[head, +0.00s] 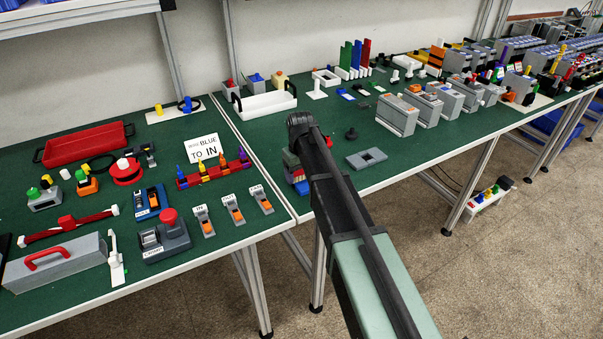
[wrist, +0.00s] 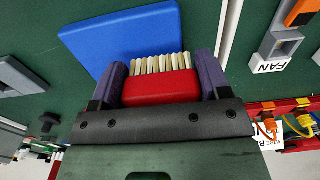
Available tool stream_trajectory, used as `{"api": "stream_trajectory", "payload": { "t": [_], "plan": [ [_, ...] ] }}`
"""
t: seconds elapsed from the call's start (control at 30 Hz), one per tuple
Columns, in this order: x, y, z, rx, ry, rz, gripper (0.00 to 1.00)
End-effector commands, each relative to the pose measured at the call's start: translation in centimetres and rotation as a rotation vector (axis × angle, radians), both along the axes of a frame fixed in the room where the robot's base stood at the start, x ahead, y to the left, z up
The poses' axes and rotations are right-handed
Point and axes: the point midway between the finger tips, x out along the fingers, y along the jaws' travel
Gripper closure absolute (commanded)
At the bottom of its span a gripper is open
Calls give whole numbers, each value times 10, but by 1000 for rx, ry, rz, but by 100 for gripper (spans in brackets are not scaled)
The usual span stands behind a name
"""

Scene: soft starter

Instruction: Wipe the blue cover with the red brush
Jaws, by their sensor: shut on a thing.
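My gripper (wrist: 161,68) is shut on the red brush (wrist: 160,90), seen in the wrist view between its two purple fingers. The brush has a red body and a row of pale bristles pointing away from the gripper. The blue cover (wrist: 120,42) is a flat blue panel just beyond the bristles, over the green table. The bristles overlap its near part in the picture; I cannot tell whether they touch it. In the head view my arm hides most of this spot; only small red and blue patches show beside it.
A grey frame (head: 366,158) lies to the right of my arm, with a small black knob (head: 351,134) near it. Labelled grey-and-orange switches (head: 233,209) and a row of coloured pieces on a red rack (head: 213,172) lie to the left. A white tray (head: 264,104) stands behind.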

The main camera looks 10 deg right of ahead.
Motion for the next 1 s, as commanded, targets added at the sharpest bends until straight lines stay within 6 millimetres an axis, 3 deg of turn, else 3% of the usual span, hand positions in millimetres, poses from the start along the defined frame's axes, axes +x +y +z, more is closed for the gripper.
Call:
{"api": "stream_trajectory", "payload": {
  "t": [0.1,0.33,0.7,1.0],
  "plan": [
    [0,0,23,0,0,0,49],
    [0,0,53,0,0,0,49],
    [0,0,55,0,0,0,49],
    [0,0,87,0,0,0,49]
  ]
}}
